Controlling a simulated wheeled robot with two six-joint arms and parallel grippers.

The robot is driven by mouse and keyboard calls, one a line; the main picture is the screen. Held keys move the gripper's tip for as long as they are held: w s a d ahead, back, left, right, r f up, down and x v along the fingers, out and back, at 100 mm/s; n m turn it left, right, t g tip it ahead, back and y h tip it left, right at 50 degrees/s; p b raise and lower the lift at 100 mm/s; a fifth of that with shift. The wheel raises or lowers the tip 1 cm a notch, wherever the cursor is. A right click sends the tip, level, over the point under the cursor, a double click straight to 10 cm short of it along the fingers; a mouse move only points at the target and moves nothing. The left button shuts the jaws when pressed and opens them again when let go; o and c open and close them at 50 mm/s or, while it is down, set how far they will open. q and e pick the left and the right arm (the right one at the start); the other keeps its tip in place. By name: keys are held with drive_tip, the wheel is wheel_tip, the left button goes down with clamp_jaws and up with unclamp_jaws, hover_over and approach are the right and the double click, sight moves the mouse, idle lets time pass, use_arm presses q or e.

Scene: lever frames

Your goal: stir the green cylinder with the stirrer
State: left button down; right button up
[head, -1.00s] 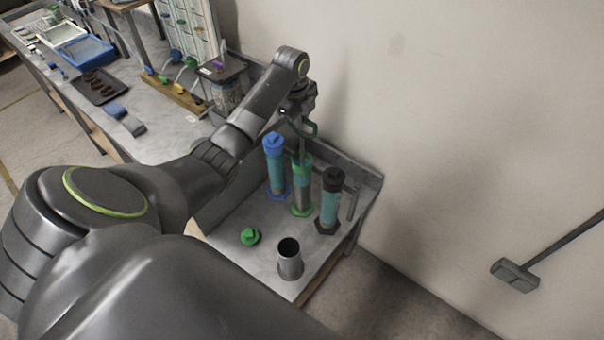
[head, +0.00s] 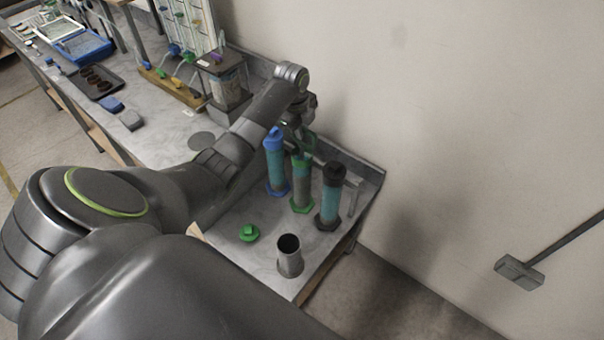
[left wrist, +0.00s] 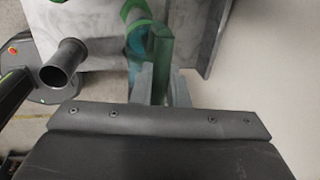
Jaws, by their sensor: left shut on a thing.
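The green cylinder (head: 302,190), a clear tube with teal-grey contents and a green rim and foot, stands upright between the blue and black ones. My left gripper (head: 300,125) is above it, shut on the stirrer (head: 309,139), whose green handle shows at the fingers. The stirrer's rod goes down at the cylinder's mouth; its lower end is hidden. In the left wrist view the stirrer's green handle (left wrist: 161,45) is between the fingers (left wrist: 163,85), in front of the green cylinder (left wrist: 136,42). My right gripper is not in view.
A blue-capped cylinder (head: 276,165) and a black-capped cylinder (head: 330,200) stand close on either side. A green stopper (head: 249,233) and an open metal cup (head: 289,256) are on the near part of the bench (head: 225,255). A wall is just behind.

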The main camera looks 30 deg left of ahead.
use_arm(q)
wheel_tip(320, 180, up, 6)
drive_tip(key=p, duration=0.5)
drive_tip(key=shift+f+p, duration=0.2)
drive_tip(key=shift+p, duration=0.2)
drive_tip(key=shift+r, duration=1.1)
wheel_tip(320, 180, up, 6)
drive_tip(key=shift+r, duration=0.15)
wheel_tip(320, 180, up, 8)
drive_tip(key=shift+f, duration=0.25)
drive_tip(key=shift+r, duration=0.1)
